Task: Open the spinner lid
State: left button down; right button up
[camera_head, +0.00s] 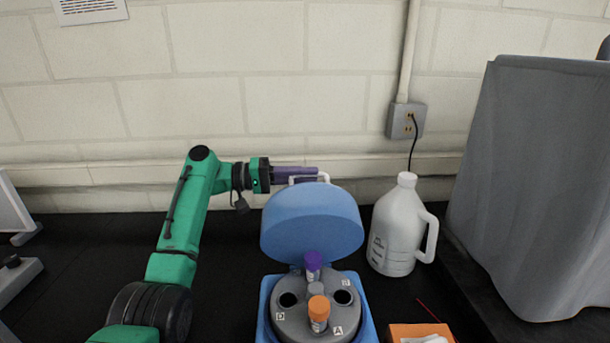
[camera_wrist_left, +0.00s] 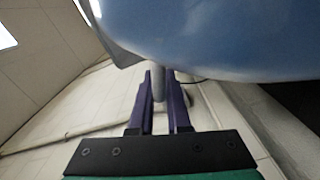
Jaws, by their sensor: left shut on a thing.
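The blue spinner lid (camera_head: 311,222) stands raised, tilted up at the back of the spinner, with a white handle (camera_head: 323,176) along its top edge. The grey rotor (camera_head: 287,318) is exposed below it, holding a purple-capped tube (camera_head: 313,262) and an orange-capped tube (camera_head: 318,308). My left gripper (camera_head: 314,174) is at the lid's top edge, its purple fingers shut on the handle. In the left wrist view, the fingers (camera_wrist_left: 160,88) close around the pale handle bar (camera_wrist_left: 159,84), with the blue lid (camera_wrist_left: 220,40) above. My right gripper is not in view.
A white jug (camera_head: 393,235) stands close to the right of the lid. A grey covered box (camera_head: 530,190) fills the right side. An orange box (camera_head: 420,333) lies at the front right. The wall with an outlet (camera_head: 404,121) is close behind.

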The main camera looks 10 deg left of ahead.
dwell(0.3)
pick_arm(q)
jog(key=c, duration=0.9)
grip_release()
jog(key=shift+s, duration=0.1)
jog(key=shift+a, duration=0.1)
jog(key=shift+a+f, duration=0.1)
jog(key=shift+a, duration=0.15)
jog(key=b+v, duration=0.5)
jog(key=v, duration=0.9)
jog(key=shift+s, duration=0.1)
